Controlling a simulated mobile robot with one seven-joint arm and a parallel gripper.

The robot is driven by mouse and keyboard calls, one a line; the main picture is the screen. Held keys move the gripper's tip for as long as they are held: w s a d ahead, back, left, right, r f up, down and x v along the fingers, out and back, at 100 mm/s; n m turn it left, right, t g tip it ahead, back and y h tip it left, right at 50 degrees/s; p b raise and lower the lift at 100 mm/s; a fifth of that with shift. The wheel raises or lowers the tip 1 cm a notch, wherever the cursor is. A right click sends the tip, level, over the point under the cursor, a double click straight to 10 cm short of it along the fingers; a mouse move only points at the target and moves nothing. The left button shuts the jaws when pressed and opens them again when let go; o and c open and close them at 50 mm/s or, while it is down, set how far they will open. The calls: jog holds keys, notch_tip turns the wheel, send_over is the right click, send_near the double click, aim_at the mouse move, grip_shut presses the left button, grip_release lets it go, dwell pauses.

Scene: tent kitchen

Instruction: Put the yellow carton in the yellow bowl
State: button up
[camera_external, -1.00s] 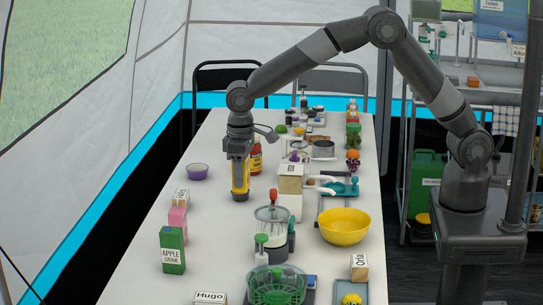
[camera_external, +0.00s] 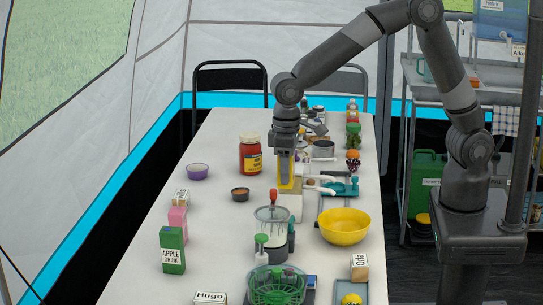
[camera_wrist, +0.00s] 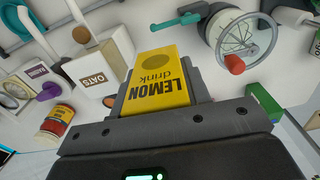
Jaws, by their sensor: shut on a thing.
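The yellow carton (camera_wrist: 160,80), labelled "LEMON drink", is held between the jaws of my gripper (camera_external: 286,180). In the external view the carton (camera_external: 285,185) shows as a yellow strip partly hidden by the fingers, in front of a white and wooden-topped box. The yellow bowl (camera_external: 344,228) stands on the table to the right of and nearer than my gripper. It looks empty, and my gripper is apart from it.
A lidded clear pot (camera_external: 271,226) and a green basket (camera_external: 276,287) stand left of the bowl. A teal tray (camera_external: 340,186) lies behind it. The table's left part (camera_external: 215,235) has free room.

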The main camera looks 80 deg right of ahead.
aim_at(346, 211)
jog(key=s+a, duration=0.2)
jog(key=s, duration=1.3)
jog(key=shift+n, duration=0.3)
jog(key=shift+s+f, duration=0.15)
jog(key=shift+f, duration=4.95)
jog(key=o, duration=1)
jog(key=shift+r, duration=3.55)
